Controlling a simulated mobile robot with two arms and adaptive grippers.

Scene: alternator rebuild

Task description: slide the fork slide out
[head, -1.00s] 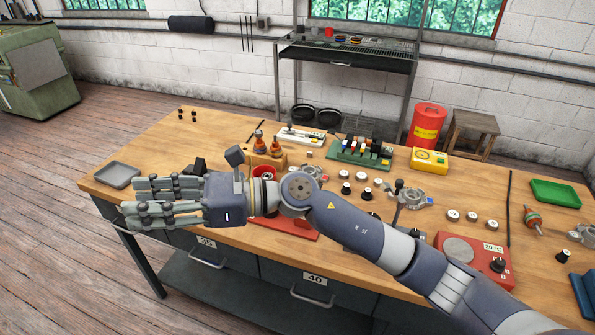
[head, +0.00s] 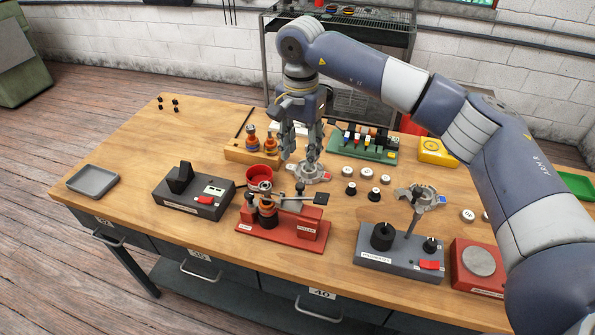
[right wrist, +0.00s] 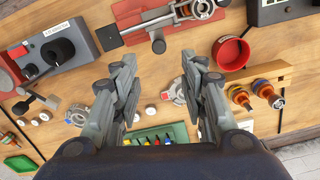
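A red fixture (head: 283,232) stands near the front middle of the table. It carries an upright part with a copper-coloured band (head: 267,213) and a metal bar with a black square end (head: 320,198). The fork slide seems to belong to this fixture, but I cannot clearly make it out. In the right wrist view the black square end (right wrist: 107,37) and the fixture (right wrist: 185,17) show at the top. My right gripper (head: 301,152) points down, open and empty, behind the fixture and above a metal housing (head: 308,172). My left gripper is not in view.
A red cup (head: 259,176) stands behind the fixture. A dark grey device (head: 195,195) is left of it, another grey device (head: 400,262) right. A wooden block with orange-topped parts (head: 240,153) and a green rack (head: 362,152) are behind. The table's left part is mostly clear.

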